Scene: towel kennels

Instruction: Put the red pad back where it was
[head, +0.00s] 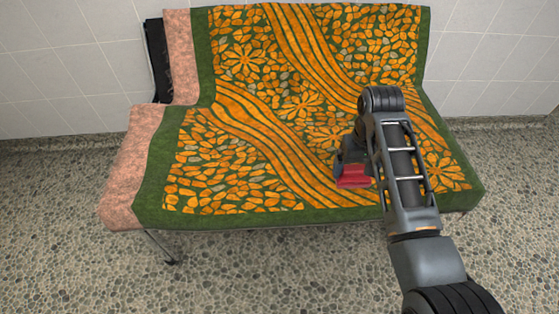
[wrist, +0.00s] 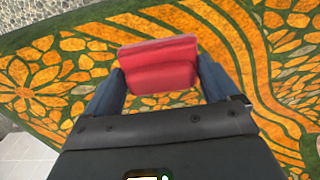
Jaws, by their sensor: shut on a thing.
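The red pad (head: 354,176) is held at the end of my arm, above the front part of the bench seat. In the wrist view the red pad (wrist: 158,66) sits between the two dark fingers of my gripper (wrist: 160,82). My gripper (head: 352,168) is shut on it. The arm hides part of the gripper in the head view. I cannot tell whether the pad touches the cloth below it.
A green and orange patterned towel (head: 230,170) covers most of the bench seat and back. A pink cover (head: 130,165) shows at the bench's left end. A black panel (head: 152,60) stands behind it. Pebbled floor (head: 60,220) lies open in front; a tiled wall (head: 70,60) stands behind.

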